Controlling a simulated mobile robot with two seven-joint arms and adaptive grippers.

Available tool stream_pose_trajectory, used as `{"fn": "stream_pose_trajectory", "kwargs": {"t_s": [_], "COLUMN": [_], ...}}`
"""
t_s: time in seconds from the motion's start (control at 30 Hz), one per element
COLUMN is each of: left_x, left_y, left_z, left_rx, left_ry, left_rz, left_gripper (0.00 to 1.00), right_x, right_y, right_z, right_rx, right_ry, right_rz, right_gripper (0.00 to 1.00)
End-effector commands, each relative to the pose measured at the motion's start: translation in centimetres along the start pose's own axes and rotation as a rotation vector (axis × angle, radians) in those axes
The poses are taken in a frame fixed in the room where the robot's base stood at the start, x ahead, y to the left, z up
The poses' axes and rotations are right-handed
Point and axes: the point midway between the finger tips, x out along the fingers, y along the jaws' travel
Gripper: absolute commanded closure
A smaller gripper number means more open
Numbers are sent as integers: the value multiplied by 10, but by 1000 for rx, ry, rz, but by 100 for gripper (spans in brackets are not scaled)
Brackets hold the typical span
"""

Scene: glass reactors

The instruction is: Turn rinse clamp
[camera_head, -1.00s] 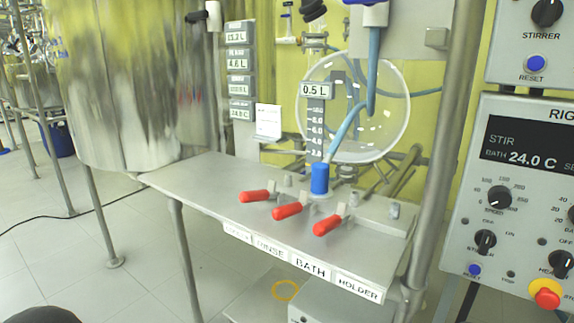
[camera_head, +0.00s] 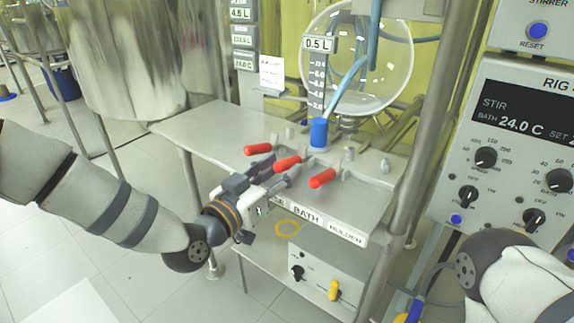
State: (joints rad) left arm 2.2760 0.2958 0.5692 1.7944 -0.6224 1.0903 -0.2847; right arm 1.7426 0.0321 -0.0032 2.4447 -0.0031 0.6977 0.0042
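Three red clamp handles stand in a row on the grey metal shelf (camera_head: 200,128): a left one (camera_head: 257,149), a middle one (camera_head: 288,163) and a right one (camera_head: 322,178). The middle one appears to be the rinse clamp; the RINSE label on the shelf's front edge is hidden behind my gripper. My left gripper (camera_head: 278,172) reaches in from the left over the front edge. Its fingers look spread, with the near end of the middle handle at the fingertips. Contact cannot be told. My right arm shows at the lower right, its gripper out of view.
A metal post (camera_head: 412,165) and a control panel (camera_head: 508,150) bound the right. A box with knobs (camera_head: 318,280) sits below the shelf.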

Motion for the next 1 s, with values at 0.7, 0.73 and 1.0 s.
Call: {"fn": "stream_pose_trajectory", "kwargs": {"t_s": [0.7, 0.73, 1.0], "left_x": [29, 29, 31], "left_y": [0, 0, -1], "left_z": [0, 0, -3], "left_rx": [-2, -2, 1], "left_ry": [-2, -2, -18], "left_rz": [-1, -1, -3], "left_gripper": [100, 100, 100], "right_x": [4, 4, 2], "right_y": [0, 0, 0], "right_z": [1, 1, 0], "right_rx": [-1, -1, -1], "right_ry": [-8, -8, -4], "right_rz": [1, 1, 0], "right_gripper": [100, 100, 100]}}
